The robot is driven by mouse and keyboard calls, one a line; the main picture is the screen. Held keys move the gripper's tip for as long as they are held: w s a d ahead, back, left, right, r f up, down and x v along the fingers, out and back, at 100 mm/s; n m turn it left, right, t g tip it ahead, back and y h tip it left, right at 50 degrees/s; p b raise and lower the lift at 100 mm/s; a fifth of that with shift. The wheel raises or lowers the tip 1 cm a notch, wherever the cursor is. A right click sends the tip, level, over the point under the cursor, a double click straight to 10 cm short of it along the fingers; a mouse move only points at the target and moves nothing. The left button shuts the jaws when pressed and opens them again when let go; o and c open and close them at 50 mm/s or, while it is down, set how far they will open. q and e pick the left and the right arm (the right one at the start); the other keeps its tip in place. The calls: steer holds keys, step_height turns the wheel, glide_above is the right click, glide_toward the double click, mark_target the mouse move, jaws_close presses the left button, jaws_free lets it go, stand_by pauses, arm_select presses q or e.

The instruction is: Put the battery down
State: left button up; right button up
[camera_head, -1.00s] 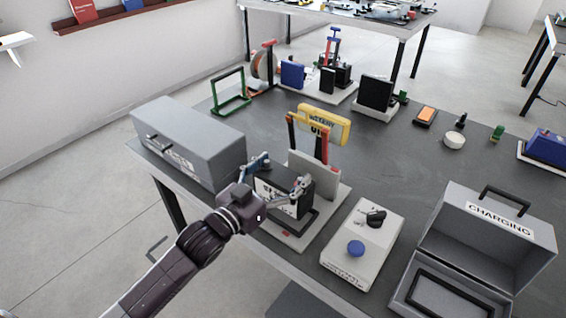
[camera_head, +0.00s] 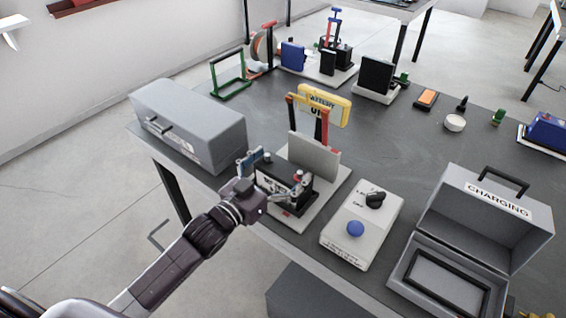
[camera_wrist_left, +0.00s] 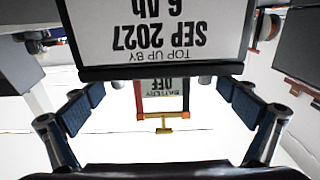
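The battery (camera_head: 272,191) is a dark block with a white label, low on the white stand (camera_head: 325,200) in front of a grey upright plate. Its label with "6 Ah" and "SEP 2027" shows upside down in the left wrist view (camera_wrist_left: 155,30). My left gripper (camera_head: 274,172) is at the battery's top. In the left wrist view its blue finger pads are wide apart, with a clear gap between them beyond the battery's dark edge. The battery's underside is hidden, so its contact with the stand is unclear. My right gripper is not in view.
A grey closed case (camera_head: 190,125) is at left. A white box with a blue button (camera_head: 355,229) and an open grey "CHARGING" case (camera_head: 490,225) are at right. The middle of the table is clear.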

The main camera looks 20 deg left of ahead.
arm_select(q)
steer(key=shift+r, duration=0.1)
steer(key=shift+s+a, duration=0.1)
steer(key=shift+s, duration=0.1)
steer(key=v, duration=1.1)
steer(key=shift+s+b, duration=0.25)
steer(key=shift+b, duration=0.2)
